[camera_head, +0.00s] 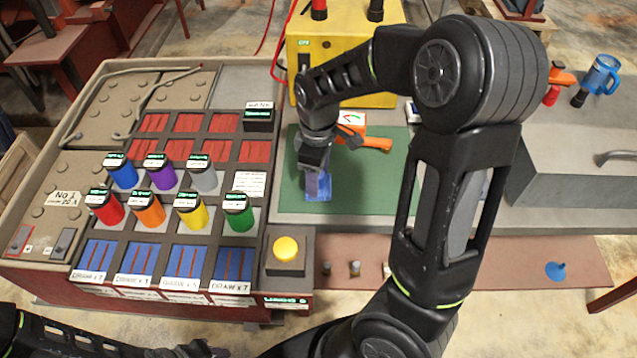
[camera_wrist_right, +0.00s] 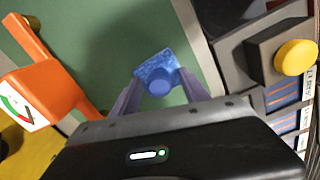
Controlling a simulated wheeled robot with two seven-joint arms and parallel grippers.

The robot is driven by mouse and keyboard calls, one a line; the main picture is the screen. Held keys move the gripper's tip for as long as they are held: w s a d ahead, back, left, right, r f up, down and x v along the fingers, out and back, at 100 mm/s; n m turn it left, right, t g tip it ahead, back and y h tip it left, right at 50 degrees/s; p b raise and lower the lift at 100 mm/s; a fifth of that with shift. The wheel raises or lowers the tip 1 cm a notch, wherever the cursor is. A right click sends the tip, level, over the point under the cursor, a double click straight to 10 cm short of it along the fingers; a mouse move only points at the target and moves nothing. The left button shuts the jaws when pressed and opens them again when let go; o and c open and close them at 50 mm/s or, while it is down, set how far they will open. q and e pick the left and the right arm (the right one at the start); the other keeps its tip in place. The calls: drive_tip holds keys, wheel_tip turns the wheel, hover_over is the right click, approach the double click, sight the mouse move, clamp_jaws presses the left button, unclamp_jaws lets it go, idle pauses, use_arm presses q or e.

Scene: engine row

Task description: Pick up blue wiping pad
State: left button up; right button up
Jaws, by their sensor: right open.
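The blue wiping pad (camera_head: 319,190) lies on the green mat (camera_head: 378,191), near the mat's left front part. In the right wrist view the pad (camera_wrist_right: 151,68) is a flat speckled blue piece with a round blue knob on top. My right gripper (camera_head: 316,170) is above the pad, pointing down. In the wrist view its two fingers (camera_wrist_right: 161,91) are apart, one on each side of the knob; I cannot tell whether they touch it. My left arm shows along the bottom left edge of the head view, but I cannot make out its gripper.
A yellow box (camera_head: 343,38) stands at the back. A panel with several coloured cylinders and a yellow button (camera_head: 286,249) is at left. A blue mug (camera_head: 600,75) is far right.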

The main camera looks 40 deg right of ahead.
idle(0.4)
clamp_jaws()
idle(0.4)
